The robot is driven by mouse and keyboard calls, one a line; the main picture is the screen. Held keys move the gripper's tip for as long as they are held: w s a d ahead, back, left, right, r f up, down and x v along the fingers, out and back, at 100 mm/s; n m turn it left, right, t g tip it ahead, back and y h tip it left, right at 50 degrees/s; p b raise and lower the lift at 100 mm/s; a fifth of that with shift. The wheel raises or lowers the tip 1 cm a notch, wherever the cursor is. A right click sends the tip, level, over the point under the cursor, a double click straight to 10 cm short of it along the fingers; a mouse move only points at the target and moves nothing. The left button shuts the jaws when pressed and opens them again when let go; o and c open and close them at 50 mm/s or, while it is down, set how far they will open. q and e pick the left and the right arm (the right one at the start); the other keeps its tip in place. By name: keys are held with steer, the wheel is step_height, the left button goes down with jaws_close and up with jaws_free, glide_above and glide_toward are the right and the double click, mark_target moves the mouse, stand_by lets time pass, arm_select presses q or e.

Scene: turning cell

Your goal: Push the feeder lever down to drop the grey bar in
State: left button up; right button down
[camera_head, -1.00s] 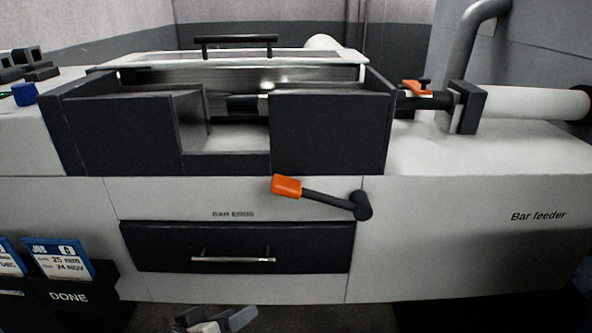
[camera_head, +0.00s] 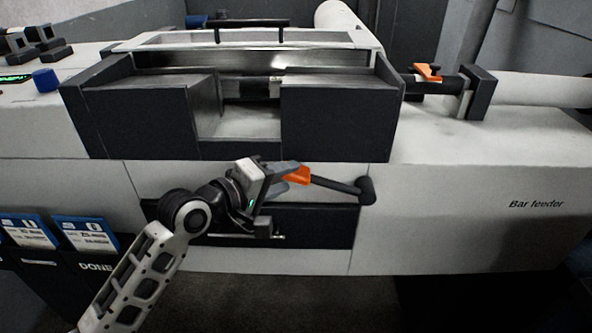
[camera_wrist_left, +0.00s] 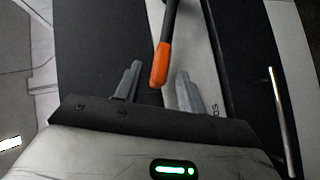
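The feeder lever is a dark rod (camera_head: 338,186) with an orange grip (camera_head: 298,176) at its left end and a pivot at its right end, on the machine's front. The rod tilts slightly, with the grip end a little higher. My left gripper (camera_head: 288,174) is at the orange grip. In the left wrist view the fingers (camera_wrist_left: 155,88) are apart and the orange grip (camera_wrist_left: 161,64) lies between their tips, with gaps visible on both sides. I see no grey bar that I can identify with certainty. My right gripper is in neither view.
The bar feeder housing (camera_head: 490,165) extends to the right. A drawer (camera_head: 325,225) with a handle is below the lever, partly hidden by my arm. Blue-and-white job cards (camera_head: 85,233) stand in dark holders at lower left. The dark machine front (camera_head: 335,125) rises above the lever.

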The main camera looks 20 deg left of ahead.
mark_target(329, 181)
arm_select(q)
steer(key=shift+x, duration=2.05)
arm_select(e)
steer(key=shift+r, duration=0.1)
